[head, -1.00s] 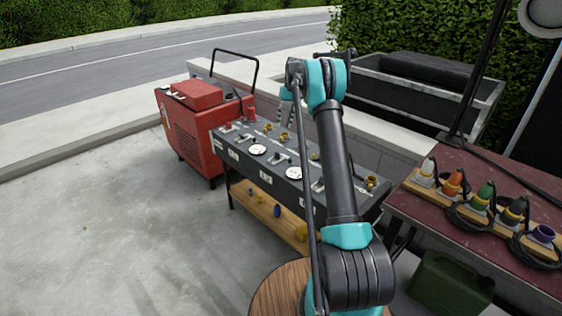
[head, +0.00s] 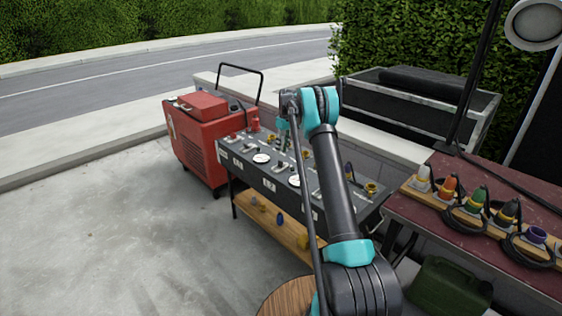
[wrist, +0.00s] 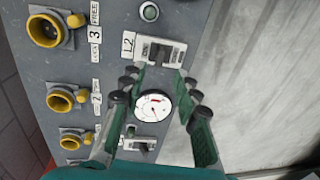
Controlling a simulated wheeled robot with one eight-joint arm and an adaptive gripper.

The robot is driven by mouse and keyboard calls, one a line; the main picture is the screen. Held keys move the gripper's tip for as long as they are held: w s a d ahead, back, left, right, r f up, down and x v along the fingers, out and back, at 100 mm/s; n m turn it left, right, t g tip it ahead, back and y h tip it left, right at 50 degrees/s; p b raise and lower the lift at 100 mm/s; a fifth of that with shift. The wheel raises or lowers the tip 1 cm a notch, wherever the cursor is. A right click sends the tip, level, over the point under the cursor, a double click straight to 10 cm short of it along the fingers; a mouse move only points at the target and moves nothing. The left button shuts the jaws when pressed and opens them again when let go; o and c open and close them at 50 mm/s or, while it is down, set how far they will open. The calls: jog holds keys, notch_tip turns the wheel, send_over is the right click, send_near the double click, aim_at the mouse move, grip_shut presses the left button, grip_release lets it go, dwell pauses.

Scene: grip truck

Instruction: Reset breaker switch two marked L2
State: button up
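The breaker switch marked L2 (wrist: 160,53) is a dark lever in a pale frame on the grey panel. Its L2 label (wrist: 128,45) is beside it in the wrist view. My gripper (wrist: 164,76) is open and empty, its dark green fingers pointing at the switch, one tip near each lower side of it. Whether the tips touch the switch or panel I cannot tell. A round white gauge (wrist: 153,106) shows between the fingers. In the head view my gripper (head: 283,132) is over the panel (head: 232,160), partly hidden by my arm.
Another switch (wrist: 140,144) sits below the gauge. Yellow-ringed sockets (wrist: 50,30) line the panel's left part. A red generator (head: 195,140) stands at the panel's left end. A maroon table (head: 440,215) with coloured plugs is at right. The concrete at left is clear.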

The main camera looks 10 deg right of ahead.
aim_at(281, 161)
jog(key=f, duration=0.7)
jog(key=shift+s+a, duration=0.25)
jog(key=shift+a, duration=0.15)
jog(key=shift+c, duration=0.2)
grip_shut()
